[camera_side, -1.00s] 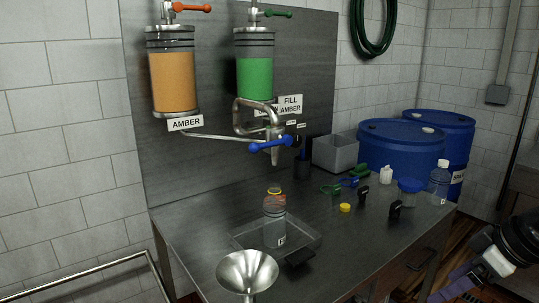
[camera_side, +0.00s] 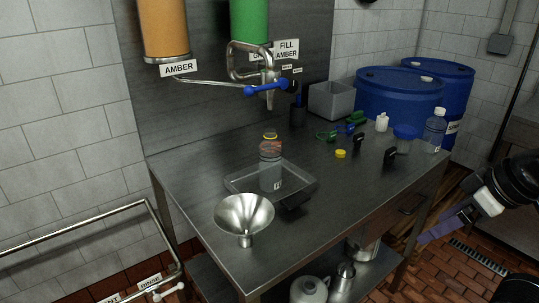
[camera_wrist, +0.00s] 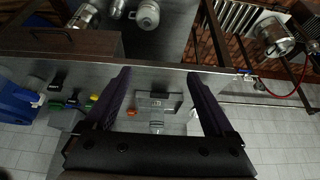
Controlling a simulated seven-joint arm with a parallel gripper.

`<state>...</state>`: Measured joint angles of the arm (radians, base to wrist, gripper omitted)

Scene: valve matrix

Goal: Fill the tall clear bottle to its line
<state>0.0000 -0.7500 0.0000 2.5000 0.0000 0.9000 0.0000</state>
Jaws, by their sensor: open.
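A clear bottle (camera_side: 270,172) with a yellow ring at its neck stands upright in a shallow tray (camera_side: 232,186) on the steel bench. Its liquid level and fill line are too small to make out. Above and behind it is a spout with a blue lever (camera_side: 266,88). The amber tank (camera_side: 163,30) and green tank (camera_side: 249,20) hang on the back panel; their tops are cut off. A sign (camera_side: 286,48) reads "FILL AMBER". My gripper (camera_side: 436,226) is open and empty off the bench's right front. In the wrist view, its fingers (camera_wrist: 158,76) stand wide apart.
A steel funnel (camera_side: 243,214) is at the bench's front left. A grey bin (camera_side: 331,101) and blue drums (camera_side: 398,98) are behind.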

